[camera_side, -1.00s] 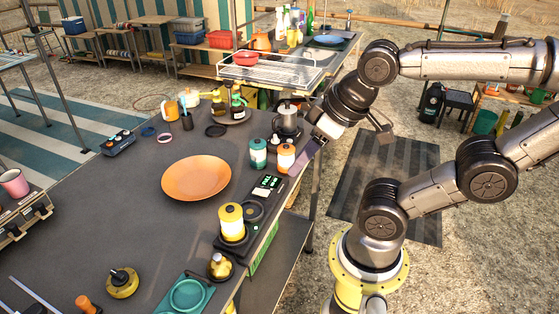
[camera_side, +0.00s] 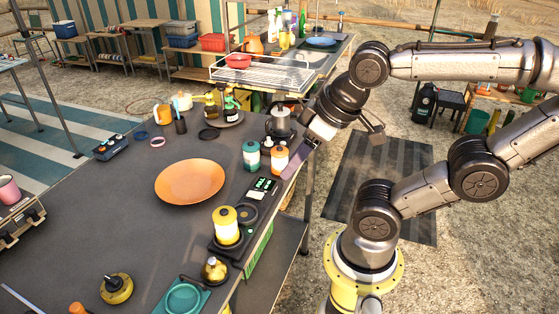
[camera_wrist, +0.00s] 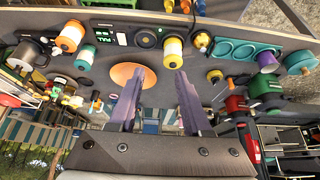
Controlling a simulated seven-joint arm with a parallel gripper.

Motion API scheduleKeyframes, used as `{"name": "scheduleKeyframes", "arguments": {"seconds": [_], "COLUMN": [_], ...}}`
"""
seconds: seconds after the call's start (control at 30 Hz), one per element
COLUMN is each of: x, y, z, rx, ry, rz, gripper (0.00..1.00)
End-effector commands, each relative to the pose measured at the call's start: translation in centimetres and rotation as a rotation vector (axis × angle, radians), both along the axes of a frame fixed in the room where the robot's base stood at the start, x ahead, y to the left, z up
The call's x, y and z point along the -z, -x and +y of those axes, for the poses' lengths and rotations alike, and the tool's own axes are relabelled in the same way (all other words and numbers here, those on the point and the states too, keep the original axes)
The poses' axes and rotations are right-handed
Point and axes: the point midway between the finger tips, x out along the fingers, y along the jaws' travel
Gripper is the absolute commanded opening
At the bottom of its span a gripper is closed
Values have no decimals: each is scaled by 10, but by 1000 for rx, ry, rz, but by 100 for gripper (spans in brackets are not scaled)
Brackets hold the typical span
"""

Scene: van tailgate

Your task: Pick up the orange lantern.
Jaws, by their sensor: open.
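The orange lantern (camera_side: 280,159), white with orange ends, stands upright near the table's right edge, right of the teal lantern (camera_side: 251,156). In the wrist view, the orange lantern (camera_wrist: 70,37) is at upper left, with the teal lantern (camera_wrist: 84,58) just below it. My gripper (camera_side: 286,178) is by the table edge, close to the lantern in the side view. In the wrist view, my gripper's purple fingers (camera_wrist: 157,74) are spread and empty. The orange lantern lies outside them, to the left.
A yellow lantern (camera_side: 226,226) stands nearer the front on a dark tray. An orange plate (camera_side: 190,181) lies mid-table. A dark pot (camera_side: 279,124) stands behind the orange lantern. A black device with green digits (camera_side: 262,186) lies in front. Bare tabletop is left of the plate.

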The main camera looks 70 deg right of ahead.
Motion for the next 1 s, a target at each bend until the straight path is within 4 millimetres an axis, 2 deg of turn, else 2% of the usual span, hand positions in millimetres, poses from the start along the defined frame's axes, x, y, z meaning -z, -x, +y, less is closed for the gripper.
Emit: {"name": "scheduleKeyframes", "arguments": {"seconds": [0.03,0.27,0.57,0.67,0.77,0.87,1.0], "x": [0,0,0,-14,-30,-43,-49], "y": [0,0,1,-5,-23,-49,-88], "z": [0,0,0,0,-4,-18,-49], "rx": [0,0,22,80,163,289,481], "ry": [0,0,-12,-44,-76,-107,-145], "rz": [0,0,4,-11,1,38,103], "gripper": [60,100,100,100,100,100,100]}}
